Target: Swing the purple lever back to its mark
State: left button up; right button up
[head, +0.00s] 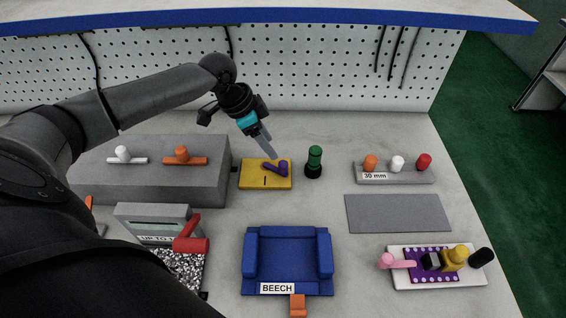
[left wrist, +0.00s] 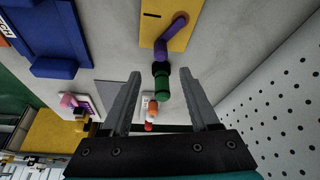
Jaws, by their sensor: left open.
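The purple lever (head: 276,168) sits on a yellow plate (head: 250,181). It lies near the plate's back and right, off to the side of a short dark mark (head: 265,182) on the plate's front half. The lever (left wrist: 172,34), plate (left wrist: 147,30) and mark (left wrist: 152,15) also show at the top of the left wrist view. My left gripper (head: 271,156) is above the back edge of the plate, close to the lever. In the left wrist view its two fingers (left wrist: 161,74) are apart, with no object held between them. My right gripper is not in view.
A green knob on a dark base (head: 314,160) stands just right of the plate. A grey block (head: 150,184) with white and orange handles is to the left. A blue fixture (head: 288,262) is in front. A grey mat (head: 398,213) lies to the right.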

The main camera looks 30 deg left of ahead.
aim_at(282, 163)
pick_arm(q)
jog(key=b+x, duration=0.2)
jog(key=x, duration=0.8)
jog(key=shift+f, duration=0.1)
grip_shut()
dwell(1.1)
